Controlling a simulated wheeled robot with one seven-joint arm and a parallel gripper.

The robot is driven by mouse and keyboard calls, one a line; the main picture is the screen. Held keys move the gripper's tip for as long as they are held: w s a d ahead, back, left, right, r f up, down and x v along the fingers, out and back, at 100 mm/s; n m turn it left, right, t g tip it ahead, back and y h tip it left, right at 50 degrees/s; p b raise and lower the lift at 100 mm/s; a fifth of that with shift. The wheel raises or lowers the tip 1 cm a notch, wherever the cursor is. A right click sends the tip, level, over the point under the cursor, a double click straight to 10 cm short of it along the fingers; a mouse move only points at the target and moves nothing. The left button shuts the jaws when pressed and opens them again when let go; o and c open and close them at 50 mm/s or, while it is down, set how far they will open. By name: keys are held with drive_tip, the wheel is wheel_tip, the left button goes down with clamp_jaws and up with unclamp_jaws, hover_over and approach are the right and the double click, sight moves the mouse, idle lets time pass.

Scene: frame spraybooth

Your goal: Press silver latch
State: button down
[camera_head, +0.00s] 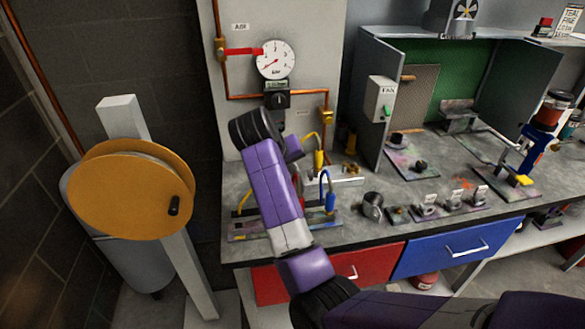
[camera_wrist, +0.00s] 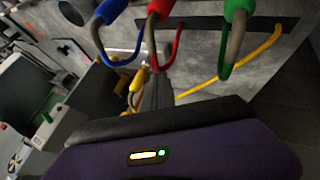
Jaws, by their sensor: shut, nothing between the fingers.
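My gripper (camera_wrist: 156,90) shows in the wrist view as narrow grey fingers beyond its black and purple body, shut and empty. In the head view my purple arm hides it. A silver manifold block (camera_head: 345,176) with a yellow coupling (camera_head: 319,159) stands on the bench just right of my arm. A yellow coupling (camera_wrist: 139,79) is close beside the fingers in the wrist view. I cannot make out the silver latch for certain, nor whether the fingers touch anything.
Blue (camera_wrist: 108,12), red (camera_wrist: 160,8) and green (camera_wrist: 238,10) hose fittings hang close to my gripper. The blue one (camera_head: 331,201) also shows on the bench. A gauge (camera_head: 276,60) and copper pipes are behind. A hose reel (camera_head: 125,195) stands left. Small metal parts are right.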

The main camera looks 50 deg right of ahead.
drive_tip(key=shift+w+a+r+m+g+b, duration=0.3)
drive_tip(key=shift+w+a+b, duration=0.2)
drive_tip(key=shift+a, duration=0.2)
drive_tip(key=shift+w+a+r+m+g+b, duration=0.15)
drive_tip(key=shift+w+a+r+m+b, duration=0.15)
drive_tip(key=shift+w+a+b, duration=0.3)
drive_tip(key=shift+w+a+r+m+g+b, duration=0.25)
drive_tip(key=shift+w+a+m+b, duration=0.15)
drive_tip(key=shift+a, duration=0.4)
drive_tip(key=shift+s+f, duration=0.1)
drive_tip(key=s+d+f+p, duration=0.2)
drive_tip(key=d+f+p, duration=0.1)
drive_tip(key=d+f, duration=0.4)
drive_tip(key=shift+s+d+f, duration=0.25)
drive_tip(key=shift+d+f, duration=0.1)
drive_tip(key=shift+d, duration=0.75)
